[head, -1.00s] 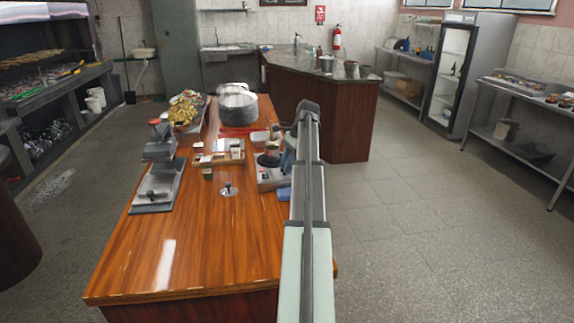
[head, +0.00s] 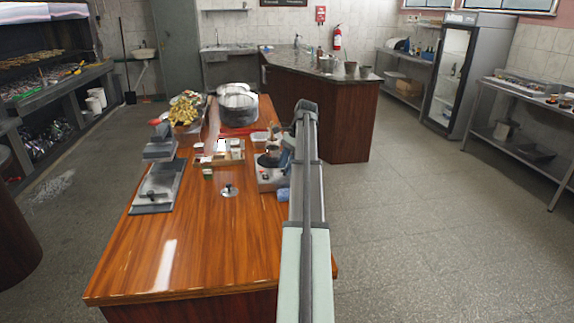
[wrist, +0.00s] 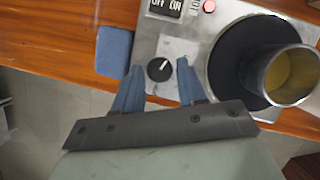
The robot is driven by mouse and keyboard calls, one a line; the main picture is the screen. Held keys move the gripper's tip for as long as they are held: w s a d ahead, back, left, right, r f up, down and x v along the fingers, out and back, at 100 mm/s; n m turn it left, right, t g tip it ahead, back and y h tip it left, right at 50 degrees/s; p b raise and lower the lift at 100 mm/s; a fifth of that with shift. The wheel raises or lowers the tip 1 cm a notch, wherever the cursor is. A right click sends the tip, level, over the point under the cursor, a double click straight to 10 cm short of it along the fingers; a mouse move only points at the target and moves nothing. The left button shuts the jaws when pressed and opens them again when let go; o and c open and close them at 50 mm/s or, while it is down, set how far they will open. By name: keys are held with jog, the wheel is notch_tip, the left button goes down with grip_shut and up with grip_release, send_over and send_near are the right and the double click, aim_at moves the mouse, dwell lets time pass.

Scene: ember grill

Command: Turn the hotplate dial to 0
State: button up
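The hotplate (head: 267,181) stands on the wooden table at its right edge, partly hidden by my arm in the head view. In the wrist view the hotplate's pale panel (wrist: 143,45) carries a round black dial (wrist: 159,69) with a light pointer mark tilted to the upper right. My gripper (wrist: 158,75) is open, its two blue fingers on either side of the dial; I cannot tell whether they touch it. A metal pot (wrist: 285,76) with yellowish contents sits on the black heating plate (wrist: 225,58). The dial's numbers are not readable.
An on/off switch (wrist: 165,8) and a red light (wrist: 209,6) sit above the dial. A blue block (wrist: 114,51) lies left of the hotplate. The wooden table (head: 190,255) is clear at its front. Small boxes (head: 222,150) stand left of the hotplate.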

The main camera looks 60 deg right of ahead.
jog(key=shift+o, duration=1.4)
jog(key=m, duration=0.1)
jog(key=m+t, duration=0.1)
jog(key=m, duration=0.1)
jog(key=shift+s+a+h, duration=0.2)
jog(key=shift+h, duration=0.1)
jog(key=m+t+h, duration=0.1)
jog(key=m, duration=0.3)
jog(key=shift+s+a+r+m, duration=0.1)
jog(key=shift+m, duration=0.3)
jog(key=v, duration=1.4)
jog(key=w+a+f+n+h, duration=0.1)
jog(key=w+a+f+n, duration=0.1)
jog(key=w+a, duration=0.5)
jog(key=w+a+f+n+t+h, duration=0.1)
jog(key=w+a+f+n, duration=0.2)
jog(key=w, duration=1.1)
jog(key=w+a+f+n+h, duration=0.1)
jog(key=w+a+f+n, duration=0.1)
jog(key=w+a+n, duration=0.4)
jog(key=w+a, duration=0.4)
jog(key=a, duration=0.1)
jog(key=shift+w+a+f+t, duration=0.2)
jog(key=shift+a+f+t, duration=0.1)
jog(key=shift+a+t, duration=0.1)
